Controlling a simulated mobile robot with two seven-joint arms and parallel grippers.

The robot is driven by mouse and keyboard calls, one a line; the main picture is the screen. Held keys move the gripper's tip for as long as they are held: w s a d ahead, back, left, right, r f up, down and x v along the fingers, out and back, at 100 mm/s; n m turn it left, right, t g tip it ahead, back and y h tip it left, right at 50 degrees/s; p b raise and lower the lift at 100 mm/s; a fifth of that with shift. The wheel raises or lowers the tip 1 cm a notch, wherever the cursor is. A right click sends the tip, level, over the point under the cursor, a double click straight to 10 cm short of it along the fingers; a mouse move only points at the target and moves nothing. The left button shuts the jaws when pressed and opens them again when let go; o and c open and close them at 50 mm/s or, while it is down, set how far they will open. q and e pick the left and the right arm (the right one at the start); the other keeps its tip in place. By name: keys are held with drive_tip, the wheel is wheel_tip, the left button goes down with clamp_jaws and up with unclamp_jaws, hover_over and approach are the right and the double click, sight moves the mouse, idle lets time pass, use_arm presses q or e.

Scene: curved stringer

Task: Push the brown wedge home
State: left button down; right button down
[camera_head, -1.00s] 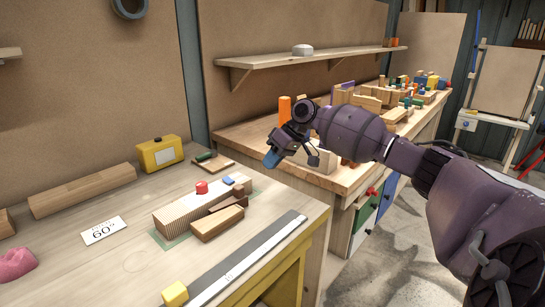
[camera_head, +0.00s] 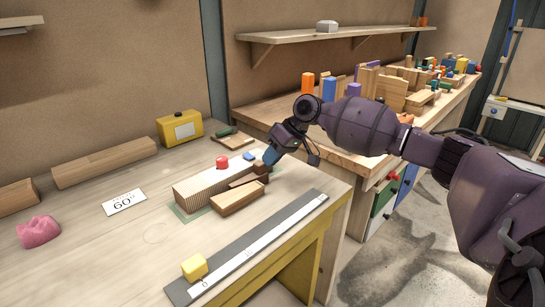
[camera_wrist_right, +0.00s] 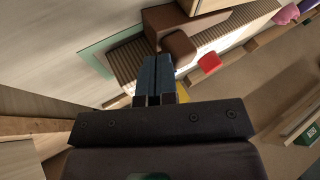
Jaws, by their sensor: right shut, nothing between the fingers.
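The dark brown wedge (camera_head: 245,182) lies between a striped light block (camera_head: 203,187) and a plain wooden block (camera_head: 238,199) on the bench. Its thicker right end (camera_head: 262,169) stands near my right gripper (camera_head: 270,158). In the right wrist view the brown wedge (camera_wrist_right: 188,22) is just beyond the fingertips (camera_wrist_right: 155,60), its end block facing them. My right gripper is shut and empty. I cannot tell whether the fingertips touch the wedge. My left gripper is out of view.
A red piece (camera_head: 222,161) and a blue piece (camera_head: 249,156) sit on or behind the striped block. A long ruler (camera_head: 255,245) with a yellow cube (camera_head: 194,267) lies in front. A yellow box (camera_head: 180,129) stands behind. The bench's left front is clear.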

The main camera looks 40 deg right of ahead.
sight(249, 178)
drive_tip(key=shift+a+r, duration=0.1)
drive_tip(key=shift+a, duration=0.15)
drive_tip(key=a+p, duration=0.1)
drive_tip(key=a, duration=0.2)
drive_tip(key=a+p, duration=0.1)
drive_tip(key=shift+w+a+r+p, duration=0.15)
drive_tip(key=shift+w+r+p, duration=0.1)
drive_tip(key=shift+w+p, duration=0.05)
drive_tip(key=shift+a, duration=0.3)
drive_tip(key=shift+a+f, duration=0.15)
drive_tip(key=shift+f, duration=0.15)
